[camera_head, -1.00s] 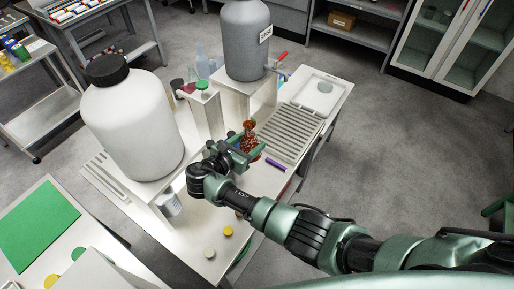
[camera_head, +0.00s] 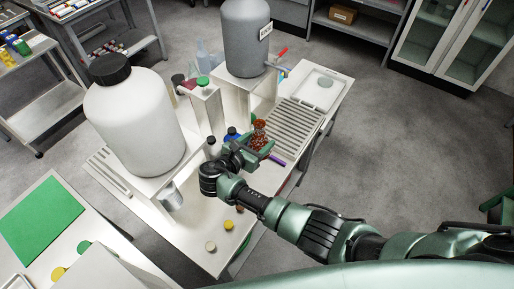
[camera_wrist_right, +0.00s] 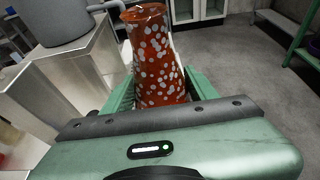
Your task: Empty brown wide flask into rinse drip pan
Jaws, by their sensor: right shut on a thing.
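The brown flask (camera_head: 258,138), amber with pale spots, is held between the fingers of my right gripper (camera_head: 250,154). In the right wrist view the flask (camera_wrist_right: 157,62) stands between the green fingers (camera_wrist_right: 155,95), its narrower end up. It looks about upright. The ribbed pale drip pan (camera_head: 298,122) lies on the bench just right of the flask; the flask is at its left edge. I cannot tell the flask's height above the bench. My left gripper is not in view.
A grey tank (camera_head: 245,42) with a red-handled tap stands behind the pan. A large white bottle (camera_head: 134,120) with a black cap is at the left. A purple marker (camera_head: 277,160) lies in front of the pan. Small discs (camera_head: 228,224) lie at the bench front.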

